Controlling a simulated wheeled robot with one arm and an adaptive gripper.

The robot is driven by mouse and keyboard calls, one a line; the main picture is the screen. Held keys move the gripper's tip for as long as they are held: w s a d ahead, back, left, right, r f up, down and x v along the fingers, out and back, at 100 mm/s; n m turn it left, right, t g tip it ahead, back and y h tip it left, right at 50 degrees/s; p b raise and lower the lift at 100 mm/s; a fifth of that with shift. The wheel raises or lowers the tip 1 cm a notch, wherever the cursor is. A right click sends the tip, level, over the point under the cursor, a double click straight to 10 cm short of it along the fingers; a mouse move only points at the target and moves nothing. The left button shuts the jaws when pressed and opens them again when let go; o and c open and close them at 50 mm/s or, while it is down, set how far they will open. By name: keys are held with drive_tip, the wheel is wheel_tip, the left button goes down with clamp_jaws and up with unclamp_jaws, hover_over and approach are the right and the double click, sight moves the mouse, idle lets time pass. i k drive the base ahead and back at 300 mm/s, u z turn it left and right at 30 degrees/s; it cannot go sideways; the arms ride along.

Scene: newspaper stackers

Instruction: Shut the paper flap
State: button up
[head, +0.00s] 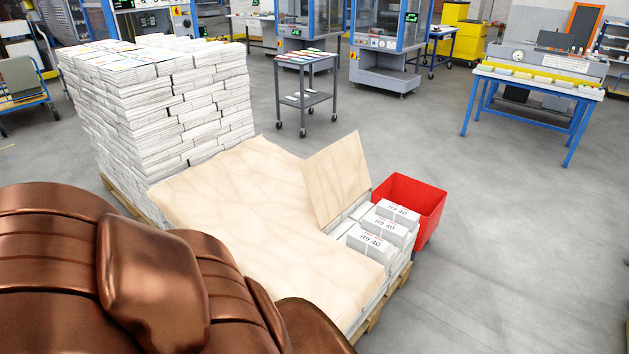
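The paper flap (337,180) is a creased tan sheet standing raised and tilted at the right part of a low pallet stack. It joins the flat tan paper cover (235,200) along its lower left side. My copper-brown arm fills the lower left of the head view and hides part of the cover's near side. My gripper is not in view.
A tall stack of newspapers (170,100) stands at the left behind the cover. A red bin (420,205) stands against the stack's right end. A grey cart (304,90) and a blue table (535,85) stand farther back. The floor at right is clear.

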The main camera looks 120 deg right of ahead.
sight(337, 175)
drive_tip(key=z, duration=1.95)
drive_tip(key=i, duration=3.05)
drive_tip(key=z, duration=3.85)
